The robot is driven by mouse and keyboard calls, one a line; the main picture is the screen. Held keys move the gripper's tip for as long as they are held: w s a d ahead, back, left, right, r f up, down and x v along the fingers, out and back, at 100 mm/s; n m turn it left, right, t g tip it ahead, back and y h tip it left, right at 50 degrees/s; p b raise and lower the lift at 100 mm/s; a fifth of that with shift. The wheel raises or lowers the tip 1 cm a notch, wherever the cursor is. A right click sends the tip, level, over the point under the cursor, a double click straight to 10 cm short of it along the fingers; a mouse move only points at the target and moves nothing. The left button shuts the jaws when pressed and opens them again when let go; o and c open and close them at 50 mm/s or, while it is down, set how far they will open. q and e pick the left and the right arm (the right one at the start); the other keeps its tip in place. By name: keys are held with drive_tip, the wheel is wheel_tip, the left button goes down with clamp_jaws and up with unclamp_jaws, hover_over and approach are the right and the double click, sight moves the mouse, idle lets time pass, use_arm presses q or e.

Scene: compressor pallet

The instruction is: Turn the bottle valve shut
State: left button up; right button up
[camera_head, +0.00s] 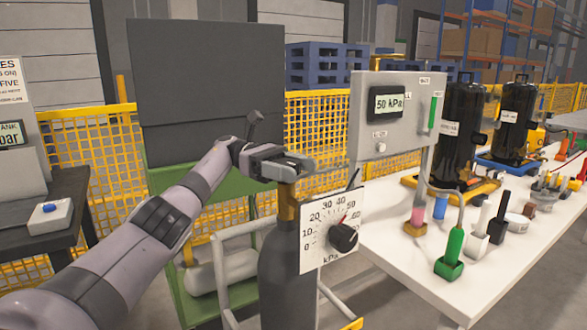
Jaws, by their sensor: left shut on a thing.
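A dark grey gas bottle (284,268) stands upright in the lower middle, with a brass-coloured neck (287,203) on top. My left gripper (298,166) is at the top of this neck, shut on the bottle valve. The gripper's body and fingers hide most of the valve, so its turned position cannot be seen. A white dial plate (319,224) marked in kPa, with a black knob and a red needle, is at the bottle's right side. My right gripper is out of view.
A white table (405,268) on the right carries a grey panel (371,143) reading 50 kPa, black compressors (463,130) and several coloured tools. A pale tubular frame (228,238) surrounds the bottle's lower part. A green cart with a dark board (207,80) stands behind.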

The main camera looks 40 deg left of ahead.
use_arm(q)
drive_tip(key=o, duration=1)
drive_tip(key=shift+c, duration=0.2)
drive_tip(key=shift+r, duration=0.15)
wheel_tip(320, 180, up, 10)
drive_tip(key=shift+f+p, duration=0.2)
drive_tip(key=shift+p, duration=0.75)
wheel_tip(320, 180, up, 9)
drive_tip(key=p, duration=0.7)
hover_over(294, 164)
drive_tip(key=shift+r+p, duration=0.65)
drive_tip(key=shift+p, duration=0.05)
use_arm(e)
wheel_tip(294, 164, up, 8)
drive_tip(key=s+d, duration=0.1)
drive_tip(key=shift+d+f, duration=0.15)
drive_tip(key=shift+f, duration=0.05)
